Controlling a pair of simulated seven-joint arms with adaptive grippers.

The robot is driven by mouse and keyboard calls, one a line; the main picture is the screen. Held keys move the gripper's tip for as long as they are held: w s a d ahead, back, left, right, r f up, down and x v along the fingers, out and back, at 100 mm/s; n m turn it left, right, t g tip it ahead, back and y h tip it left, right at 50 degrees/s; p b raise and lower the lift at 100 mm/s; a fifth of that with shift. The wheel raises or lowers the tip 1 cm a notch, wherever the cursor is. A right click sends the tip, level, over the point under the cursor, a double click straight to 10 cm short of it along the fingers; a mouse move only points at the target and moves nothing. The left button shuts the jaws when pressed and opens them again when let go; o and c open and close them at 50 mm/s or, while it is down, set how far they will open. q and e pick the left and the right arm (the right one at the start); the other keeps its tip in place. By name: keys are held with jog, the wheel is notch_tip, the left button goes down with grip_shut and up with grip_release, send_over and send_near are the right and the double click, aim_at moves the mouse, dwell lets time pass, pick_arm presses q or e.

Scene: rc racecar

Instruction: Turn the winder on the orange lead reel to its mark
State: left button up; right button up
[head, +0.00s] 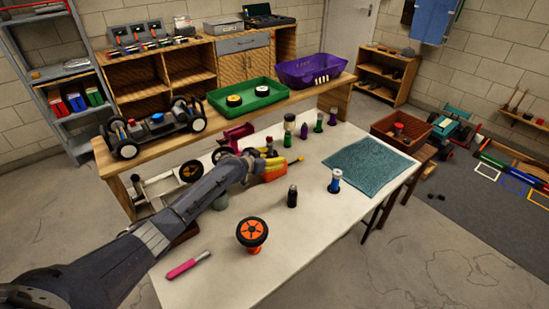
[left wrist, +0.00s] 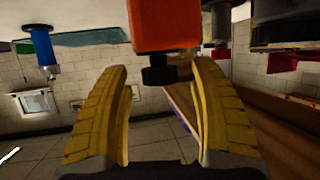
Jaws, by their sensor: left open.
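The orange lead reel (head: 276,174) shows in the head view as an orange block on the white table, partly hidden by my left gripper (head: 284,163). In the left wrist view, which looks upside down, the orange body (left wrist: 167,22) carries a dark winder knob (left wrist: 160,72). The yellow fingers of my left gripper are open, one on each side of the knob, with visible gaps to both. I cannot make out the mark. My right gripper is not in view.
An orange wheel on a stand (head: 252,234), a pink-handled tool (head: 188,265), a dark bottle (head: 292,196) and a blue-and-white bottle (head: 335,181) stand or lie on the table (head: 310,235). A teal mat (head: 368,160) lies right. The table's front middle is mostly clear.

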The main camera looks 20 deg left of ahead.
pick_arm(q)
jog(key=shift+x, duration=0.8)
jog(key=shift+o, duration=0.2)
grip_shut()
dwell(0.9)
